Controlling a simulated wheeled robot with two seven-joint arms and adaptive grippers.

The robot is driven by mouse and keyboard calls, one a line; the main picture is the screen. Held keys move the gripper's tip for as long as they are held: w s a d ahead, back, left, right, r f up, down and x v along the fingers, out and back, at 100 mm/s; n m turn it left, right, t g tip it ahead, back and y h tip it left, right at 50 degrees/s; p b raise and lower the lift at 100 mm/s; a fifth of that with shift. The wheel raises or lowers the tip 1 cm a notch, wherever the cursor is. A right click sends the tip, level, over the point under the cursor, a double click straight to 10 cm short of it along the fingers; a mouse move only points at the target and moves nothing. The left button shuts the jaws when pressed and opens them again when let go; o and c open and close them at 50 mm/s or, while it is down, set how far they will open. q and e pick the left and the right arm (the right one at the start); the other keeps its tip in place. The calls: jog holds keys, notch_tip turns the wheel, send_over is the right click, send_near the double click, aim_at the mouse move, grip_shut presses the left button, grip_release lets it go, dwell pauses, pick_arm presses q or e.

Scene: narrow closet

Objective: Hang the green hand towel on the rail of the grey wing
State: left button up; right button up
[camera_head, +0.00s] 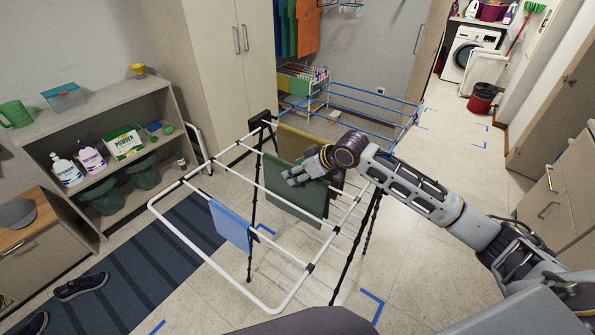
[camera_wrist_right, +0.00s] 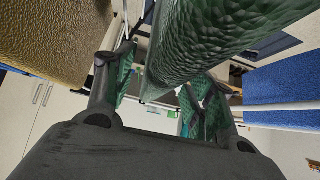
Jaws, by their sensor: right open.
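The dark green hand towel (camera_head: 305,192) hangs over a rail in the middle of the drying rack, between a mustard towel and a blue cloth. My right gripper (camera_head: 292,174) is at its top edge, fingers pointing left. In the right wrist view the open fingers (camera_wrist_right: 160,88) stand either side of the green towel (camera_wrist_right: 215,45), which bulges large and close between and above them. I cannot tell whether either finger touches it. The pale grey-white wing (camera_head: 222,289) of the rack extends toward the front left. My left gripper is not in view.
The blue cloth (camera_head: 231,225) hangs on the pale wing; the mustard towel (camera_head: 290,145) hangs behind the green one. A blue-railed wing (camera_head: 375,93) extends to the back right. A shelf unit (camera_head: 88,110) stands left. Open floor lies right of the rack.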

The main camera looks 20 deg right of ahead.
jog(key=shift+v, duration=5.95)
